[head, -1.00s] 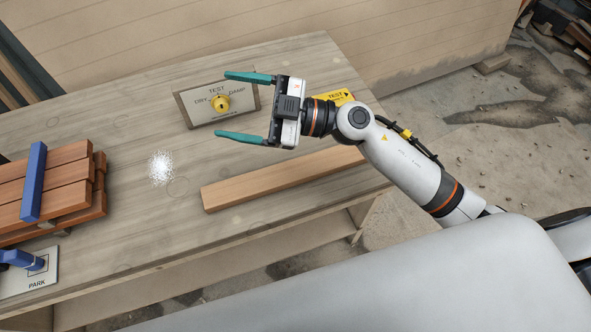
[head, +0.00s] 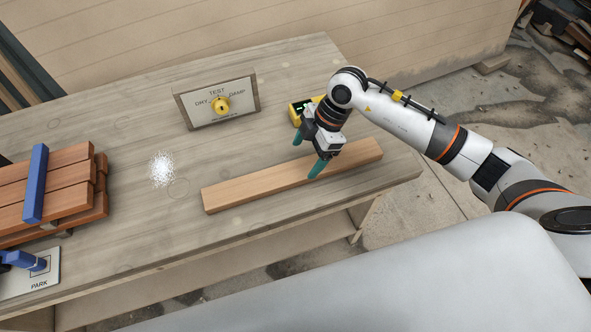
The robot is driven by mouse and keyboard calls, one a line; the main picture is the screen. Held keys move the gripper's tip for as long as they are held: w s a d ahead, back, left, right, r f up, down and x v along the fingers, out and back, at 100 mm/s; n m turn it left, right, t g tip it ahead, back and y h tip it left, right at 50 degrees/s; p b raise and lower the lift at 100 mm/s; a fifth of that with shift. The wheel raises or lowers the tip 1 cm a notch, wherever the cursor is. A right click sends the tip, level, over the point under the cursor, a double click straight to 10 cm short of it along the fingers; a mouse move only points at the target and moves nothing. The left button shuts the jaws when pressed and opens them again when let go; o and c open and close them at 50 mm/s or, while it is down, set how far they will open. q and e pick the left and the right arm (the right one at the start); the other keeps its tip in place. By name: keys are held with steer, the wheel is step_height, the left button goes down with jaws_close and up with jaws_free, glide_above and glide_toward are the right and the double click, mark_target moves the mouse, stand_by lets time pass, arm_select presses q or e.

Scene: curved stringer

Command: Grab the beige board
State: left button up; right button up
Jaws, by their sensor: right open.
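The beige board (head: 255,189) lies flat on the wooden workbench (head: 130,215), running from the middle toward the right end. My right gripper (head: 308,157) is open, with its teal fingers pointing down at the right half of the board. One finger overlaps the board in the picture and the other shows behind its far edge. I cannot tell whether the fingers touch it. My left gripper is not in view.
A test panel with a yellow knob (head: 220,105) stands behind the board. A yellow device (head: 297,112) sits behind my right gripper. White powder (head: 162,169) lies left of the board. Reddish boards (head: 75,192) with a blue bar (head: 35,184) are stacked at left, near a PARK plate (head: 40,279).

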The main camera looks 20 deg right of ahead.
mark_target(296, 170)
steer(key=shift+p+x, duration=0.55)
steer(key=shift+x, duration=2.45)
steer(key=shift+w+a+r, duration=0.1)
steer(key=shift+r, duration=0.05)
steer(key=c, duration=1.4)
